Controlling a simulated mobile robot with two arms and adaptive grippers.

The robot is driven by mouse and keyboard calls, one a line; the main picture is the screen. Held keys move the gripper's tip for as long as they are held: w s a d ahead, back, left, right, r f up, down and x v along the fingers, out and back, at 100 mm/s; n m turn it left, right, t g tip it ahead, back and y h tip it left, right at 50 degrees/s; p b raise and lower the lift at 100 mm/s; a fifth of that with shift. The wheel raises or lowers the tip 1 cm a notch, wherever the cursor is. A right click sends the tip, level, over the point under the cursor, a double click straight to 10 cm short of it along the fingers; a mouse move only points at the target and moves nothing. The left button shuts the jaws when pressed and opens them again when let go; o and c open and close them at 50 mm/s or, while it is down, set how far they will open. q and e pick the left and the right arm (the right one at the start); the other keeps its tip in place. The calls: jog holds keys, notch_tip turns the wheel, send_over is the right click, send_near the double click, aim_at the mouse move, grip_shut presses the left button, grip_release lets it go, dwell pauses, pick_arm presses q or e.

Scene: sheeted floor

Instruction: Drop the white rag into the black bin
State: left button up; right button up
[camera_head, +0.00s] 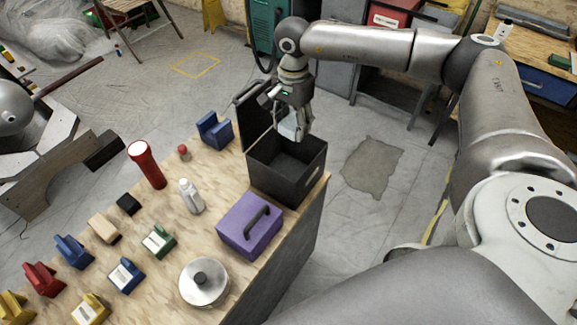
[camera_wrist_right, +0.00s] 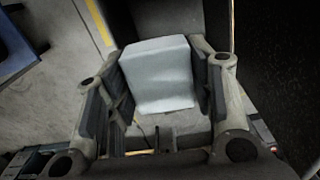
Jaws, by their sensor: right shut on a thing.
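The black bin (camera_head: 285,180) is an open box at the far right corner of the wooden table, with its lid raised at the back left. My right gripper (camera_head: 298,132) is above the bin's back part, pointing down. It is shut on the white rag (camera_wrist_right: 158,75), which sits between the two fingers in the wrist view. In the head view only a small pale part of the rag (camera_head: 287,127) shows beside the fingers. The bin's inside looks empty where it shows. My left gripper is not in view.
A blue block (camera_head: 214,133), a red flashlight (camera_head: 147,165), a white bottle (camera_head: 191,196), a purple case (camera_head: 249,225) and a round metal tin (camera_head: 203,282) stand on the table. Several coloured blocks fill its left part. The floor right of the table is open.

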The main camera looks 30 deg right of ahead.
jog(key=shift+f+b, duration=0.8)
jog(key=shift+f, duration=1)
jog(key=o, duration=1.1)
jog(key=shift+c, duration=0.2)
jog(key=shift+r, duration=0.25)
notch_tip(320, 180, up, 12)
jog(key=shift+f, duration=0.2)
jog(key=shift+f, duration=0.1)
